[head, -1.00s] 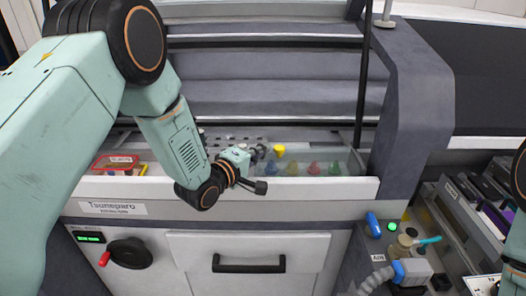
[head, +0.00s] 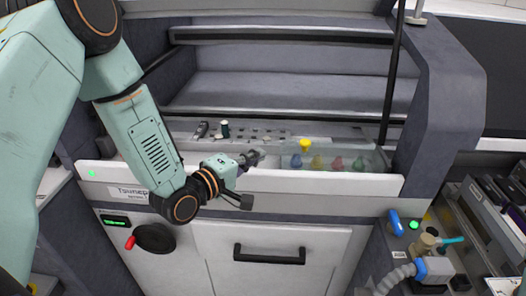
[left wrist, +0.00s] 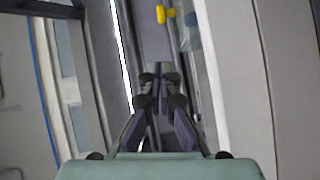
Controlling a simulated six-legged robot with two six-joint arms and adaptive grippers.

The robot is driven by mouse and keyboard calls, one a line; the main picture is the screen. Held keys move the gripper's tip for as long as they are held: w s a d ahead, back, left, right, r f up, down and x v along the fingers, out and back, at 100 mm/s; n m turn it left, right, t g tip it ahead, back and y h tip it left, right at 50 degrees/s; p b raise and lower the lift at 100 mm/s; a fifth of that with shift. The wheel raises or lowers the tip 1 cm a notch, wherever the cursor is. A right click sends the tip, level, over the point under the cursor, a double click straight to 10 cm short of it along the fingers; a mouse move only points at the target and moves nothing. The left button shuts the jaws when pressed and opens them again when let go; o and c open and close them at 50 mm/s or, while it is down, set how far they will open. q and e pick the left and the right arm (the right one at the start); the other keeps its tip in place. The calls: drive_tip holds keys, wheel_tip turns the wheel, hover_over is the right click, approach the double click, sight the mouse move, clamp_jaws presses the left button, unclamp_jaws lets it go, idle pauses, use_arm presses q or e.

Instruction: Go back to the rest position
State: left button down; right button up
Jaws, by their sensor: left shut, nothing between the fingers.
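My left gripper (head: 252,158) is shut with nothing between its fingers. It hangs over the front part of the machine's long white-edged tray (head: 330,184), left of the yellow piece (head: 305,145). In the left wrist view the closed fingertips (left wrist: 160,75) show in the middle, with the yellow piece (left wrist: 166,15) beyond them. My left arm reaches in from the upper left of the head view. My right gripper is not in view.
Several small coloured cones (head: 317,162) stand in the tray's right part. Below are a black drawer handle (head: 269,254) and a round black knob (head: 155,238). A blue handle (head: 396,222) and a hose stand at right. Open space lies above the tray.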

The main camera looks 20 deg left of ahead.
use_arm(q)
drive_tip(key=s+f+m+g+y+b, duration=0.2)
drive_tip(key=s+f+m+g, duration=0.15)
drive_tip(key=s+f, duration=0.6)
drive_tip(key=s+f+m+g+y+b, duration=0.1)
drive_tip(key=s+f+m+g+b, duration=0.15)
drive_tip(key=s+f+g, duration=0.7)
drive_tip(key=s+f+m+g+y+b, duration=0.1)
drive_tip(key=s+f+m, duration=0.2)
drive_tip(key=s+f, duration=0.3)
drive_tip(key=s+a+f+m+g+y, duration=0.1)
drive_tip(key=s+f+m, duration=0.2)
drive_tip(key=s, duration=0.9)
wheel_tip(320, 180, down, 4)
drive_tip(key=shift+s+a+r+g+y+b, duration=0.15)
drive_tip(key=shift+s+r+g+y+b, duration=0.1)
drive_tip(key=shift+g+y+b, duration=0.1)
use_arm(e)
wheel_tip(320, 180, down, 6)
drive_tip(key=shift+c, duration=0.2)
